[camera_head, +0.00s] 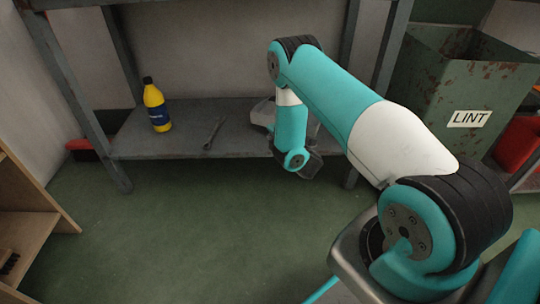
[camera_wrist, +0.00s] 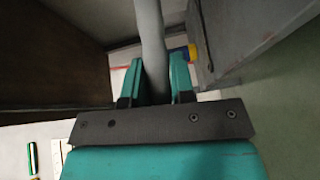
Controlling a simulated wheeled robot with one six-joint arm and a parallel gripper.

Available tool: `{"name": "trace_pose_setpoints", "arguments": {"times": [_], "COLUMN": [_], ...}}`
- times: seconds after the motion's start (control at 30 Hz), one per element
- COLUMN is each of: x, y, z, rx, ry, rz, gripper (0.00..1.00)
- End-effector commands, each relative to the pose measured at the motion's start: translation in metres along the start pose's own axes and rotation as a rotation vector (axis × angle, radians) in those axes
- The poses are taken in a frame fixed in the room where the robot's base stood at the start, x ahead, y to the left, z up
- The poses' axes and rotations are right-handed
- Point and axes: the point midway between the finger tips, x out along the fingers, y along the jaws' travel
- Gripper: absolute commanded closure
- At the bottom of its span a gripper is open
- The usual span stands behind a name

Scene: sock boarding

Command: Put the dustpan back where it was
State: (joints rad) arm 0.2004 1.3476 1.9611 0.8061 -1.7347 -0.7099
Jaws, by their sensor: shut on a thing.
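My gripper (camera_wrist: 158,82) is shut on a smooth grey handle (camera_wrist: 150,35), which runs up and out of the wrist view between the two teal fingers. I take it to be the dustpan's handle; the pan is not visible there. In the head view, a grey rounded shape (camera_head: 262,113), possibly the dustpan, shows behind my forearm at the lower shelf. My arm hides much of it, and I cannot tell whether it touches the shelf. The gripper itself is mostly hidden in the head view, near the shelf's front edge.
The grey lower shelf (camera_head: 175,142) holds a yellow bottle (camera_head: 157,108) and a wrench-like tool (camera_head: 214,132). A rusty green LINT bin (camera_head: 440,95) stands right. A red object (camera_head: 82,150) lies by the left leg. A wooden shelf unit (camera_head: 35,215) is left. The green floor is clear in front.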

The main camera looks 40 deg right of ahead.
Motion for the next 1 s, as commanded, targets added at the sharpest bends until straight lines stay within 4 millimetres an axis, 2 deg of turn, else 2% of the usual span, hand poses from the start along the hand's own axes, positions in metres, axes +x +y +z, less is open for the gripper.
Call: {"name": "trace_pose_setpoints", "arguments": {"times": [0.03,0.23,0.47,0.83,0.87,0.97,1.0], "x": [0.001,0.002,0.004,0.004,0.004,0.004,0.004], "y": [-0.010,-0.022,-0.058,-0.060,-0.060,-0.059,-0.059], "z": [0.000,0.000,0.001,0.001,0.001,0.001,0.001], "rx": [-0.002,-0.002,-0.002,-0.002,0.000,0.000,0.000], "ry": [0.001,0.003,0.004,0.005,0.004,0.004,0.004], "rz": [0.002,0.002,0.001,0.002,0.001,0.001,0.000], "gripper": [1.00,1.00,1.00,1.00,0.75,0.52,0.51]}}
